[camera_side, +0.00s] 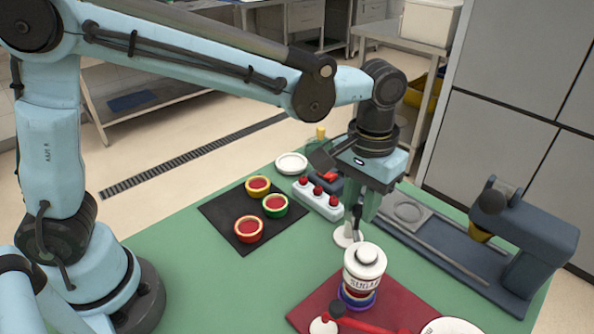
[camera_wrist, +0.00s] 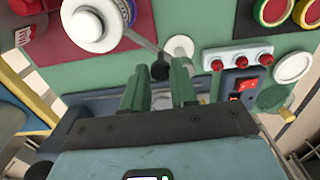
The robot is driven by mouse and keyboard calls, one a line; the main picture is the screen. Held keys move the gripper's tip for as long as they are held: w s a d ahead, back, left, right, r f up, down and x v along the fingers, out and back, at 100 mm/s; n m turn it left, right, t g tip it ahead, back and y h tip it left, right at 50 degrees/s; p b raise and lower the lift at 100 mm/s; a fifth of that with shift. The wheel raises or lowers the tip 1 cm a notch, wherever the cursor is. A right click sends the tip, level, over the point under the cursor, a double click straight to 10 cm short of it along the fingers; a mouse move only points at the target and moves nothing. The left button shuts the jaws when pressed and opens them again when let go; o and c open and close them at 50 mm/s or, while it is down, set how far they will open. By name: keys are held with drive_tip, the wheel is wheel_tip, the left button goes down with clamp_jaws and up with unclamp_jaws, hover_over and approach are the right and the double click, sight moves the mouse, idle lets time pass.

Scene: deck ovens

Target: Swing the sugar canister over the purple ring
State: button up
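My gripper (camera_side: 360,215) points down behind the canister, above a white round base (camera_side: 343,237). In the wrist view my green fingers (camera_wrist: 160,75) are apart, with the dark knob near their tips.
A red mat (camera_side: 310,311) lies under the canister, with a red bar (camera_side: 365,325) in front. A dark tray (camera_side: 222,212) holds coloured round pots. A box with red knobs (camera_side: 318,200) and a blue-grey machine (camera_side: 535,240) flank my gripper.

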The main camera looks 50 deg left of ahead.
drive_tip(key=o, duration=0.4)
drive_tip(key=shift+c, duration=0.2)
wheel_tip(320, 180, up, 12)
idle(0.5)
drive_tip(key=s+a+f+t, duration=0.3)
drive_tip(key=s+a+f, duration=0.1)
drive_tip(key=a, duration=0.5)
drive_tip(key=s+a+f+t, duration=0.4)
drive_tip(key=a+f, duration=0.1)
drive_tip(key=a, duration=0.5)
drive_tip(key=shift+f, duration=0.4)
